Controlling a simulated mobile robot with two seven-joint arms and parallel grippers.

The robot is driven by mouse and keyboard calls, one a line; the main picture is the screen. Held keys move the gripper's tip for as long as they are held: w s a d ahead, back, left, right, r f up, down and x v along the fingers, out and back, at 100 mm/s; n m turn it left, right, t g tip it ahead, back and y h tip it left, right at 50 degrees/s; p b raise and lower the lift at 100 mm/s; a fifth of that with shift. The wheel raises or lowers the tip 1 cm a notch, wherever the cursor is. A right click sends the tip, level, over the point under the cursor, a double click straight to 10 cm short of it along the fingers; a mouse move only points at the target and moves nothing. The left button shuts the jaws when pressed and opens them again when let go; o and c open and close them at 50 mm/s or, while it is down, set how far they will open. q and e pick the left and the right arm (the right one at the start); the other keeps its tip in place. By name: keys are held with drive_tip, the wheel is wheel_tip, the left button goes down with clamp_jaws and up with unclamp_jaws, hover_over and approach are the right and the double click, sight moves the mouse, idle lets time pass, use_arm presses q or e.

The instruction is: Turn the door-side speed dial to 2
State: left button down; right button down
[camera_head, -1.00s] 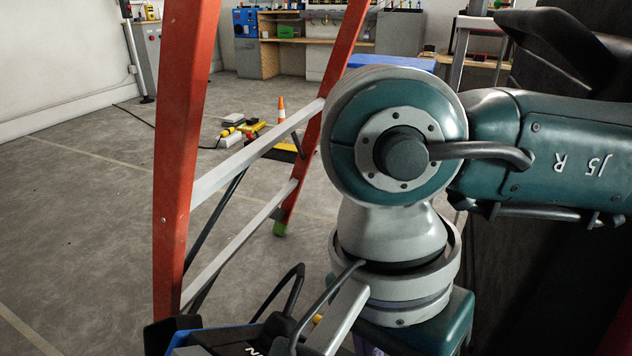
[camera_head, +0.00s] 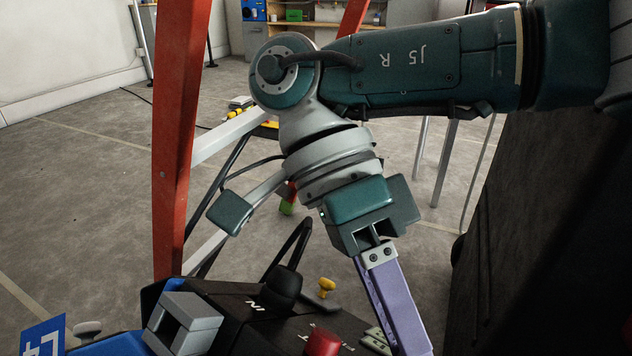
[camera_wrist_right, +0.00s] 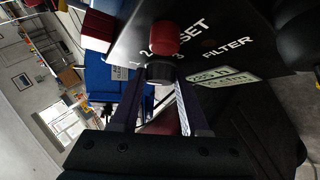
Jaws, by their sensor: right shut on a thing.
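In the right wrist view, a black dial (camera_wrist_right: 159,71) sits on a black panel (camera_wrist_right: 232,30) with the figures 1, 2 and 3 around it. A red button stands just behind it (camera_wrist_right: 165,38). My right gripper (camera_wrist_right: 158,84) is shut on the dial, with one finger on each side. Which figure the dial points to is too small to tell. In the head view, my right gripper's purple finger (camera_head: 394,305) reaches down past the panel's right side; its tips are cut off by the lower edge. My left gripper is not in view.
A dark cabinet (camera_head: 540,230) closes off the right. Open floor (camera_head: 80,200) lies left.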

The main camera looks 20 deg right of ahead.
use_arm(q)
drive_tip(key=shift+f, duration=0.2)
use_arm(e)
drive_tip(key=shift+m, duration=0.3)
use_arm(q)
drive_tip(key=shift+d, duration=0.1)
use_arm(e)
drive_tip(key=shift+g, duration=0.3)
drive_tip(key=shift+c, duration=2)
unclamp_jaws()
